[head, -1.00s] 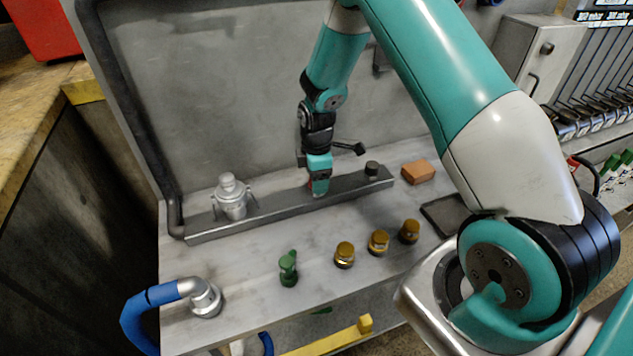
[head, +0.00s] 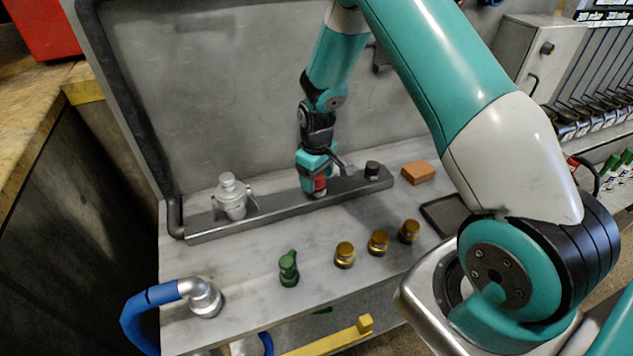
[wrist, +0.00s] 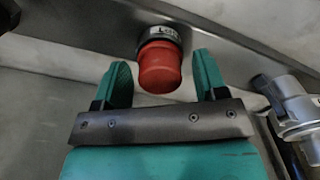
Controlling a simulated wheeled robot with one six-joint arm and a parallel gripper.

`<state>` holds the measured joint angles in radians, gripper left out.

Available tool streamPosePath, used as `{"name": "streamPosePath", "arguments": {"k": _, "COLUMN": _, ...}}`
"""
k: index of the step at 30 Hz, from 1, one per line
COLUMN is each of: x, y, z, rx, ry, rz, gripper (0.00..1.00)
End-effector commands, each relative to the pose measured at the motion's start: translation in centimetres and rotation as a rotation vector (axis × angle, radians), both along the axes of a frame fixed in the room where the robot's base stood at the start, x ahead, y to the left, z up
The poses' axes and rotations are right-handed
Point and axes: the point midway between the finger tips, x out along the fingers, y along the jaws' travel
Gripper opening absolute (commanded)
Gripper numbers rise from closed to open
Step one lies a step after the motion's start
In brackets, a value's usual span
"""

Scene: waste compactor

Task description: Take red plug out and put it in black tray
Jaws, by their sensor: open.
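The red plug (wrist: 160,66) sits in a dark collar on the grey metal rail and shows between my fingers in the wrist view. It also shows in the head view (head: 320,184), partly hidden by my gripper. My gripper (head: 317,180) is open at the rail; in the wrist view its two green fingers (wrist: 161,76) stand on either side of the plug, with gaps visible on both sides. The black tray (head: 447,215) lies flat on the bench at the right, partly hidden by my arm.
The rail also holds a silver fitting (head: 231,196) at left and a dark knob (head: 372,168) at right. An orange block (head: 418,171) lies behind the tray. A wall panel rises behind.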

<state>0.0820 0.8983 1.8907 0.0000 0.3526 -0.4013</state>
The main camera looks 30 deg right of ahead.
Motion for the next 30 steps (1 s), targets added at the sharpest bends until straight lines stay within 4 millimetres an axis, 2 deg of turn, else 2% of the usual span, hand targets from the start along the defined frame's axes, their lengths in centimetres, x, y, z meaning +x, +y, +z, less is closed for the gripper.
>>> {"name": "streamPosePath", "arguments": {"k": 2, "x": 0.00, "y": 0.00, "z": 0.00, "rx": 0.000, "ry": 0.000, "rz": 0.001, "gripper": 0.63}}
{"name": "streamPosePath", "arguments": {"k": 8, "x": 0.00, "y": 0.00, "z": 0.00, "rx": 0.000, "ry": 0.000, "rz": 0.003, "gripper": 0.17}}
{"name": "streamPosePath", "arguments": {"k": 9, "x": 0.00, "y": 0.00, "z": 0.00, "rx": 0.000, "ry": 0.000, "rz": 0.003, "gripper": 0.16}}
{"name": "streamPosePath", "arguments": {"k": 10, "x": 0.00, "y": 0.00, "z": 0.00, "rx": 0.000, "ry": 0.000, "rz": 0.003, "gripper": 0.36}}
{"name": "streamPosePath", "arguments": {"k": 13, "x": 0.00, "y": 0.00, "z": 0.00, "rx": 0.000, "ry": 0.000, "rz": 0.004, "gripper": 0.13}}
{"name": "streamPosePath", "arguments": {"k": 17, "x": 0.00, "y": 0.00, "z": 0.01, "rx": 0.000, "ry": 0.000, "rz": 0.044, "gripper": 0.12}}
{"name": "streamPosePath", "arguments": {"k": 25, "x": 0.00, "y": 0.00, "z": 0.03, "rx": 0.000, "ry": 0.000, "rz": 0.397, "gripper": 0.12}}
{"name": "streamPosePath", "arguments": {"k": 30, "x": 0.00, "y": 0.00, "z": 0.03, "rx": 0.000, "ry": 0.000, "rz": 0.459, "gripper": 0.12}}
